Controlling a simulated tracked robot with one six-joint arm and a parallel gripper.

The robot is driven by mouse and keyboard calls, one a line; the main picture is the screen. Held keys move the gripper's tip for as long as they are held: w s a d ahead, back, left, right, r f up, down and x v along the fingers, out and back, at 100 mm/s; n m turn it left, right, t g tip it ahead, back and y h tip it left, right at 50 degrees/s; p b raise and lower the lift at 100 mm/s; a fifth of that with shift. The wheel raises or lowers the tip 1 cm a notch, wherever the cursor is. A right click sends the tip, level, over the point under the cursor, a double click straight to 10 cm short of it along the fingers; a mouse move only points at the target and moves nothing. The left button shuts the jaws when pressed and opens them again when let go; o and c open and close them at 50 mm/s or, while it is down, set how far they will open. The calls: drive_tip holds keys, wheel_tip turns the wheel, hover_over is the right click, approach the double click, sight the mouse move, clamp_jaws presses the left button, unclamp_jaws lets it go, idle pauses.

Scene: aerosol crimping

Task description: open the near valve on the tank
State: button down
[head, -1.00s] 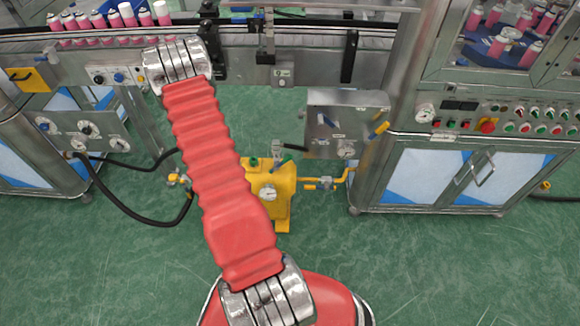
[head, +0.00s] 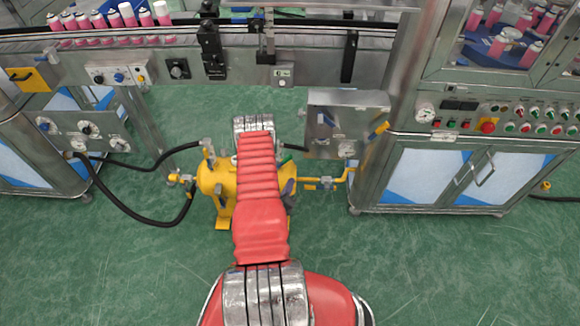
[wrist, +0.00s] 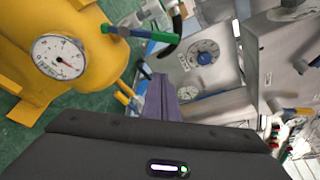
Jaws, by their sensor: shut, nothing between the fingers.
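The yellow tank (head: 208,180) stands on the floor in the head view, its middle covered by my red arm. In the wrist view the tank (wrist: 85,50) fills the upper left, with a round white gauge (wrist: 58,57). A valve with a green-and-blue lever (wrist: 140,33) shows above and left of my gripper (wrist: 160,84). My gripper is shut and empty, apart from the lever. In the head view a valve (head: 207,152) stands on the tank's left top, and another (head: 176,178) is on the pipe at its left end. I cannot tell which is the near valve.
A steel panel box (head: 347,122) with a yellow-and-blue lever stands right of the tank. A steel cabinet (head: 455,175) is farther right. A black hose (head: 120,212) curves on the left. The conveyor (head: 300,38) runs behind. Green floor is clear in front.

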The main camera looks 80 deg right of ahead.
sight(283, 161)
drive_tip(key=shift+s+f, duration=0.1)
drive_tip(key=shift+s, duration=0.05)
drive_tip(key=w+d, duration=0.2)
drive_tip(key=d, duration=0.7)
drive_tip(key=shift+w+r, duration=0.2)
drive_tip(key=shift+w, duration=0.15)
idle(0.5)
idle(0.4)
drive_tip(key=shift+s+r, duration=0.1)
